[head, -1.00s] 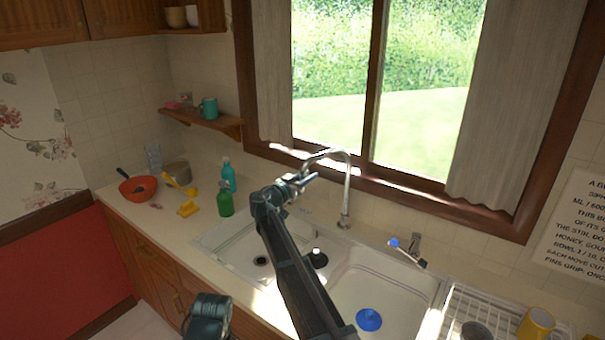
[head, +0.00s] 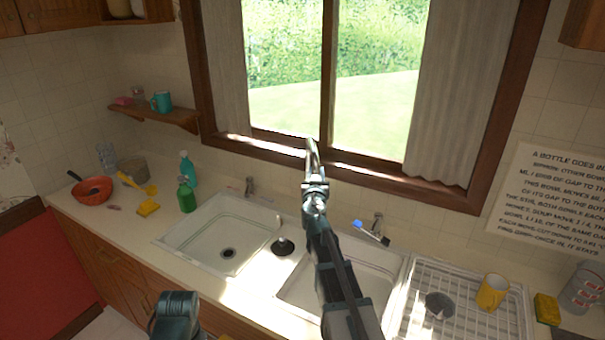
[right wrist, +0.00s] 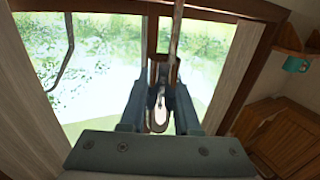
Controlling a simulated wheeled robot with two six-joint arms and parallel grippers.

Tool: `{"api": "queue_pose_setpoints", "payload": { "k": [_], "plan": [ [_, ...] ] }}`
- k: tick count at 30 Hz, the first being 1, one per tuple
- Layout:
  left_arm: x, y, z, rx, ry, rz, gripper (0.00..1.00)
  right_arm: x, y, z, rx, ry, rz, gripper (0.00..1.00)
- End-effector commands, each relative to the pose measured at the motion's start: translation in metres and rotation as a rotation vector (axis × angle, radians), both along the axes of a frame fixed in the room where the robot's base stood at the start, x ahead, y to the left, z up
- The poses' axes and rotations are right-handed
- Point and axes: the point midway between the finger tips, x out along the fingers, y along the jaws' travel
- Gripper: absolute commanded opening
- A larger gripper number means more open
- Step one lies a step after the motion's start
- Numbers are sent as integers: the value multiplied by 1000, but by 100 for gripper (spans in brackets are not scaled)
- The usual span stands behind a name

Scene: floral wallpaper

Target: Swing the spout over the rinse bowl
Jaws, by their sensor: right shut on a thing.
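The metal spout (head: 312,152) rises in front of the window, seen nearly edge-on in the head view. My right gripper (head: 315,190) is shut on the spout, and my right arm hides its base. In the right wrist view my right gripper's fingers (right wrist: 160,105) close around a narrow part of it. The left sink bowl (head: 205,235) is empty with a dark drain. The right sink bowl (head: 295,290) is partly covered by my right arm. Which one is the rinse bowl cannot be told. My left gripper is not visible, only part of my left arm.
A black knob-like plunger (head: 284,246) stands between the bowls. A blue-ended brush (head: 370,233) lies near a tap (head: 377,221) at the right. A drying rack (head: 410,315) with a yellow mug (head: 492,292) is farther right. A green bottle (head: 187,196) stands left of the sink.

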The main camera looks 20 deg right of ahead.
Motion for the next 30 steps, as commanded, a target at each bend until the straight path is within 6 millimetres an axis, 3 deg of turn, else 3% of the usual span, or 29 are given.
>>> {"api": "queue_pose_setpoints", "payload": {
  "k": [9, 26, 27, 30],
  "plan": [
    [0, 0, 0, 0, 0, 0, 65, -6, -24, 0, 0, 0, -3, 0],
    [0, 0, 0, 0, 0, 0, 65, -7, -28, 0, 0, 0, -3, 0],
    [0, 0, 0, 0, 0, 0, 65, -7, -28, 0, 0, 0, -3, 34],
    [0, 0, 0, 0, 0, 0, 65, -7, -28, 0, 0, 0, -2, 52]
  ]
}}
